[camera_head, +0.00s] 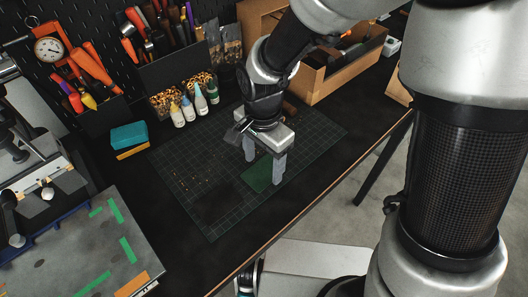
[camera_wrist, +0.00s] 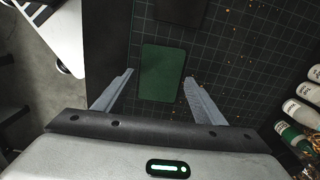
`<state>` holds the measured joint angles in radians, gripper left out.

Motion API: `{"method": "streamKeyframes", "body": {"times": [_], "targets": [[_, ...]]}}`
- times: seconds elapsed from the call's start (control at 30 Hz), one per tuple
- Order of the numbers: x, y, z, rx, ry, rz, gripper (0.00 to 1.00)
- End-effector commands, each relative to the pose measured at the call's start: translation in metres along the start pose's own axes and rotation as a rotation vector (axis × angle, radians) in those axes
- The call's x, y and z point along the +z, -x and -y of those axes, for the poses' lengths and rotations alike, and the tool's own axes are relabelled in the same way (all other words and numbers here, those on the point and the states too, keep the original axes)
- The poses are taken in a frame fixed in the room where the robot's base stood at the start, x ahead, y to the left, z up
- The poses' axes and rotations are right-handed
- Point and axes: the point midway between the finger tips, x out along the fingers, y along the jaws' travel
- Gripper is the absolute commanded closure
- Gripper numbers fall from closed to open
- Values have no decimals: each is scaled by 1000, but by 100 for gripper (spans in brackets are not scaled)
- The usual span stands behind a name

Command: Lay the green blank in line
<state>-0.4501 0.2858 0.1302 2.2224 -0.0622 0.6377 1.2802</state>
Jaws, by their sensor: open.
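The green blank (camera_head: 258,176) is a flat dark-green rectangle lying on the gridded cutting mat. My gripper (camera_head: 264,172) is open above it, pointing down, with one finger on either side of the blank. In the wrist view the green blank (camera_wrist: 162,72) lies between the two fingers of my gripper (camera_wrist: 159,78), with clear space on both sides. The fingers do not touch it there; their exact height over the mat is hard to tell. A darker flat piece (camera_wrist: 180,10) lies beyond the blank, partly cut off by the wrist view's top edge.
A grey plate (camera_head: 160,255) with green tape marks and an orange strip stands at lower left beside the press (camera_head: 35,165). Small bottles (camera_head: 188,110), a teal sponge (camera_head: 129,135) and a cardboard box (camera_head: 340,70) line the back. Gold bits are scattered on the mat (camera_head: 215,232).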

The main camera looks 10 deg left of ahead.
Motion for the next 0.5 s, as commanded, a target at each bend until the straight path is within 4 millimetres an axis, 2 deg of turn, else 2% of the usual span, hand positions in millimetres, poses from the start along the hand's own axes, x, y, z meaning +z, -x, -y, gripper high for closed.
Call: {"method": "streamKeyframes", "body": {"times": [0.03, 0.07, 0.1, 0.23, 0.5], "targets": [[0, -14, 0, 1, 0, 0, 36], [0, -19, 0, 0, 0, 0, 36], [0, -12, 0, -2, 0, -1, 41], [0, -11, 0, -1, 0, 0, 62], [0, -6, 0, -1, 0, 0, 62]]}}
